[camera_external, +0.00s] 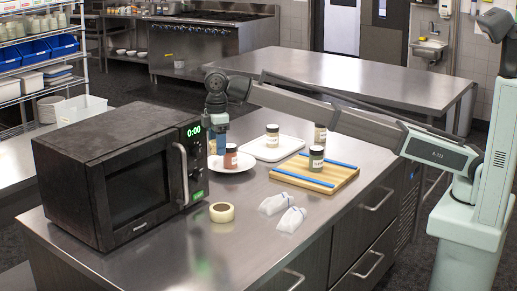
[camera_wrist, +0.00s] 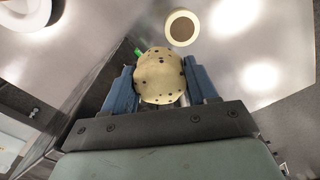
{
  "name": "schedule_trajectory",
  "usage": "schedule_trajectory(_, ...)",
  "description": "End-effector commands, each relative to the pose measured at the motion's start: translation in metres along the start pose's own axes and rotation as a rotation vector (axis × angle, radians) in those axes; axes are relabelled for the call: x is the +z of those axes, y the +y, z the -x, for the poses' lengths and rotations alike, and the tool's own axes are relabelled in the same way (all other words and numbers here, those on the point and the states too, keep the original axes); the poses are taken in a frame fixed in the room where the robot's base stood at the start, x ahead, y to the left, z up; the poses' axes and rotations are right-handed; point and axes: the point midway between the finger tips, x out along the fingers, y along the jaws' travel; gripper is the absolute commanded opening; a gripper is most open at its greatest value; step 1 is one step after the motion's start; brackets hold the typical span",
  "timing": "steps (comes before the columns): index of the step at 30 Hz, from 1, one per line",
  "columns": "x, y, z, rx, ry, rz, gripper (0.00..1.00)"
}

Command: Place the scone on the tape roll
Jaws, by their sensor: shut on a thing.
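The scone (camera_wrist: 159,76) is round and pale with dark specks, and in the wrist view it sits between the blue fingers of my gripper (camera_wrist: 162,85). My gripper is shut on it. In the external view my gripper (camera_external: 217,128) points down over the counter beside the microwave, behind the tape roll; I cannot make out the scone there. The tape roll (camera_external: 222,212) is a cream ring lying flat on the counter in front of the microwave door. In the wrist view the tape roll (camera_wrist: 182,28) lies beyond the scone, apart from it, with nothing on top.
The black microwave (camera_external: 120,175) stands close left of my gripper.

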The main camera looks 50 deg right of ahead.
Motion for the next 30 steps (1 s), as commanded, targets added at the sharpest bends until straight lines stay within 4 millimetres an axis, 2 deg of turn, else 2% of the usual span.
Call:
schedule_trajectory(1, 0.0, -0.014, -0.012, -0.001, -0.002, 0.014, 0.27)
schedule_trajectory(3, -0.001, -0.028, -0.025, 0.0, -0.002, 0.029, 0.27)
schedule_trajectory(6, -0.003, -0.044, -0.044, -0.001, -0.002, 0.043, 0.27)
schedule_trajectory(9, -0.002, -0.052, -0.059, 0.0, -0.001, 0.044, 0.27)
schedule_trajectory(17, -0.011, -0.049, -0.076, -0.001, -0.001, 0.003, 0.27)
schedule_trajectory(25, -0.01, -0.049, -0.117, -0.001, -0.001, 0.003, 0.27)
schedule_trajectory(30, -0.01, -0.049, -0.131, -0.001, -0.001, 0.003, 0.27)
